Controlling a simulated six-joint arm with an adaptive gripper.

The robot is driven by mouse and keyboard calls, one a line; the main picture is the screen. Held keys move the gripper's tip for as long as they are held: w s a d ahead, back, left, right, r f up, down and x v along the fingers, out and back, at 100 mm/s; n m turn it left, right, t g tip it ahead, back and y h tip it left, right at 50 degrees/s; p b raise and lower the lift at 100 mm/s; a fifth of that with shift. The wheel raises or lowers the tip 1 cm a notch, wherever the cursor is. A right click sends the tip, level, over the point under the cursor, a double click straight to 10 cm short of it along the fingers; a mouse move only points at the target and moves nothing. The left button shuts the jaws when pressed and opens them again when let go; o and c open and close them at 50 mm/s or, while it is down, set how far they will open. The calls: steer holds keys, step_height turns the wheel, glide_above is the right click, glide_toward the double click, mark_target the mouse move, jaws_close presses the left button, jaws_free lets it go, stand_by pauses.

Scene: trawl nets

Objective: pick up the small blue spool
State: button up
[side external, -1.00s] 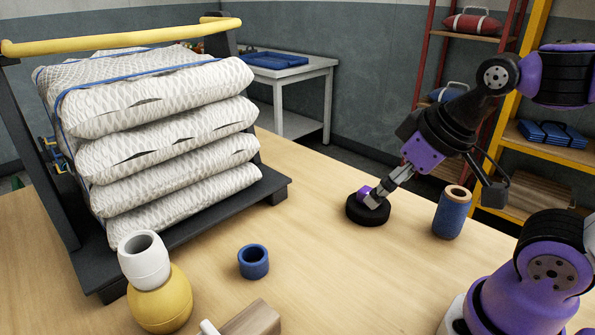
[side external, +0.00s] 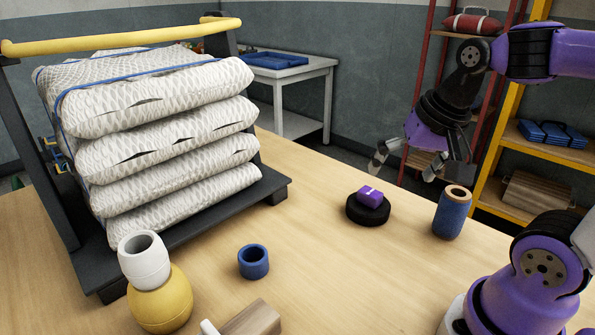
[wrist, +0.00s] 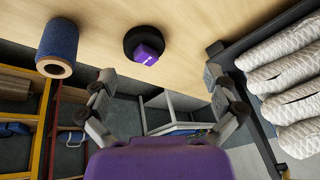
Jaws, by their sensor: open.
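A short, hollow blue spool (side external: 252,261) stands upright on the table near the front middle in the side view; I do not see it in the wrist view. A taller blue spool (side external: 450,214) with a tan core stands upright at the right, and it also shows at the upper left of the wrist view (wrist: 60,40). My gripper (side external: 405,164) is open and empty. It hangs above the far side of the table, behind the taller spool and well away from the short one.
A purple block (side external: 369,196) rests on a black disc (side external: 354,213) left of the taller spool. A white cup (side external: 144,262) sits on a yellow rounded pot (side external: 160,302), with a wooden block (side external: 252,319) nearby. A rack of stacked net bales (side external: 165,150) fills the left.

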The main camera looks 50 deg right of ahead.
steer(key=d+m+g, duration=0.2)
steer(key=d+m, duration=0.5)
steer(key=m, duration=0.4)
steer(key=m+g+y, duration=0.1)
steer(key=m+g, duration=0.1)
steer(key=m, duration=1.5)
glide_toward(454, 205)
steer(key=d+f, duration=0.2)
steer(key=d, duration=0.1)
steer(key=f, duration=1)
steer(key=shift+w, duration=0.25)
steer(key=c, duration=1.2)
